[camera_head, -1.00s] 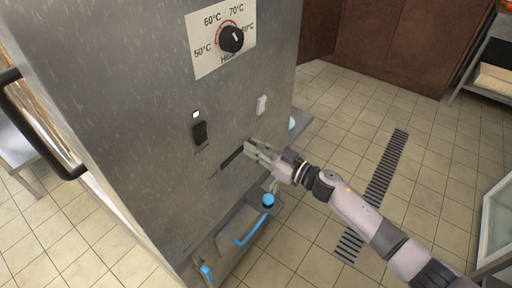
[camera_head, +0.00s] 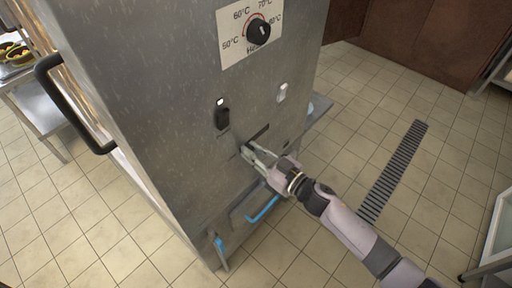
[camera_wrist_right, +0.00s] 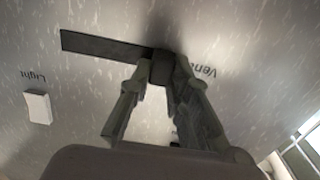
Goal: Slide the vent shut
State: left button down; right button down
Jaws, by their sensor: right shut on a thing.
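The vent is a dark horizontal slot (camera_head: 258,134) low on the front of the steel cabinet (camera_head: 165,125). My right gripper (camera_head: 248,150) is at the left end of the slot, shut on the small dark vent knob (camera_wrist_right: 163,68). In the right wrist view the knob sits between the two fingertips, and the dark slot (camera_wrist_right: 105,45) runs left from it, with the upside-down "Vent" lettering partly hidden behind a finger. The slot shows dark to the right of the gripper in the head view. My left gripper is not in view.
Above are a heat dial (camera_head: 258,32), a black switch (camera_head: 222,118) and a white light switch (camera_head: 282,93). Below are a blue handle (camera_head: 265,208) and a blue-topped lever (camera_head: 220,245). A black door handle (camera_head: 70,100) sticks out at left.

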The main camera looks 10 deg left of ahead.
jog(key=c, duration=1.5)
grip_release()
jog(key=shift+s+a, duration=0.15)
jog(key=shift+s, duration=0.05)
jog(key=v, duration=1.2)
jog(key=shift+w+f, duration=0.1)
